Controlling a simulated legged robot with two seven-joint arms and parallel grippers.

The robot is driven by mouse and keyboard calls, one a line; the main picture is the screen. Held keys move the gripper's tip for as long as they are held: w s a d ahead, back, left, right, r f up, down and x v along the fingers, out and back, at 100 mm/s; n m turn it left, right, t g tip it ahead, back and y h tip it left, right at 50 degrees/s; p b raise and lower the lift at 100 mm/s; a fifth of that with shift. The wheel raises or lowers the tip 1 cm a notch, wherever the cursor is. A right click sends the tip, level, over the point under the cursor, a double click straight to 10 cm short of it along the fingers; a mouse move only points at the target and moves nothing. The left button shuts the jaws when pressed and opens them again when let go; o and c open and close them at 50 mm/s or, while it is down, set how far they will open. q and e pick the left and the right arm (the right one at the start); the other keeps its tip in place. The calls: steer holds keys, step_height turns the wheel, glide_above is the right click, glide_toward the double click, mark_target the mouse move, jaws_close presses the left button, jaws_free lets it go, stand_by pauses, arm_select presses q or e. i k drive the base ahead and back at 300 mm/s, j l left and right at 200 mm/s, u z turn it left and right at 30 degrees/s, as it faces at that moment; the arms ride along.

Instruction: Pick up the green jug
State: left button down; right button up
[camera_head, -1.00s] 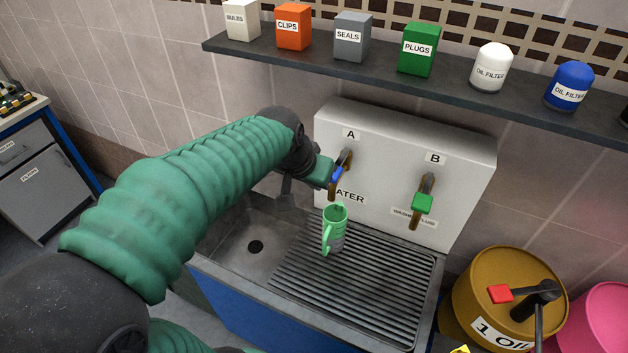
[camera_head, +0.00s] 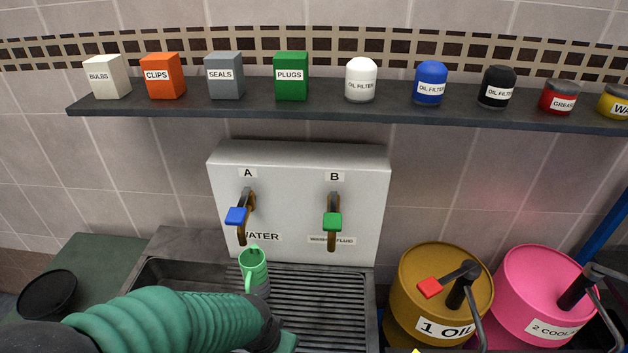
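The green jug (camera_head: 259,272) stands upright on the ribbed drainboard of the sink, below tap A (camera_head: 238,216), with its handle on its left side. Its lower part is close behind my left arm in the picture. My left arm, in a green sleeve, comes in from the lower left. My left gripper (camera_head: 287,342) is at the bottom edge, lower and a little right of the jug, and apart from it. Only a small green part of it shows, so its opening is hidden. My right gripper is not in view.
The sink's drainboard (camera_head: 325,300) has free room right of the jug. Tap B (camera_head: 332,222) is on the white panel (camera_head: 300,165). A shelf (camera_head: 330,115) with boxes and cans runs above. A brown oil drum (camera_head: 425,290) and a pink drum (camera_head: 540,280) stand at right.

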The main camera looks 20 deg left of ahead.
mark_target(253, 260)
steer(key=u, duration=1.1)
